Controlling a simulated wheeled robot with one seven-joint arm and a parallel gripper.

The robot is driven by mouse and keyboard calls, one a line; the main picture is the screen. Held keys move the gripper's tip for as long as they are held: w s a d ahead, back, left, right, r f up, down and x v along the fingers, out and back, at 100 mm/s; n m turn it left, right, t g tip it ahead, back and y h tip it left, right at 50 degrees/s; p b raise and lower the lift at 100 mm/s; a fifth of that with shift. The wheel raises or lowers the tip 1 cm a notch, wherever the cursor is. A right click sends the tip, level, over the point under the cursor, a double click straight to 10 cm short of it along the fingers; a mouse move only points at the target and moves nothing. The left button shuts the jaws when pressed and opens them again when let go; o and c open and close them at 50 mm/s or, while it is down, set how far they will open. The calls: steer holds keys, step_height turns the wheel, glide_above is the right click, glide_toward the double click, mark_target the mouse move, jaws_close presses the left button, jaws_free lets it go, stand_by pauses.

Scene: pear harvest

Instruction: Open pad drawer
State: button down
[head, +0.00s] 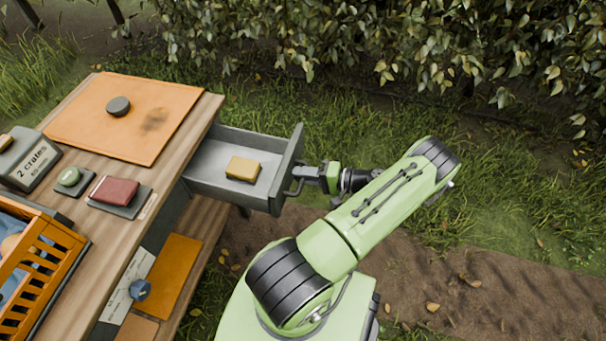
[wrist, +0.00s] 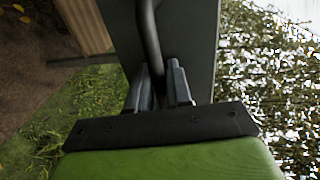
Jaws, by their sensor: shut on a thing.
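The grey pad drawer (head: 215,177) is pulled out from the right side of the wooden table. A yellow pad (head: 243,168) lies inside it. My gripper (head: 300,178) is at the drawer's front, shut on the drawer handle (head: 292,188). In the wrist view my gripper's two fingers (wrist: 160,88) stand on either side of the dark handle bar (wrist: 149,40), against the grey drawer front (wrist: 190,40). The fingers hide part of the bar.
The table (head: 170,165) carries an orange mat (head: 75,112) with a dark round puck (head: 118,106), a red block (head: 115,190) on a grey pad, a "2 crates" sign (head: 32,165) and an orange crate (head: 55,262). A hedge (head: 400,40) runs behind. Grass and soil lie around my arm.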

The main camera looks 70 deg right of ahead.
steer(key=c, duration=1.2)
jaws_free()
steer(key=shift+c, duration=0.2)
steer(key=v, duration=1.5)
steer(key=shift+s, duration=0.35)
steer(key=shift+r, duration=0.1)
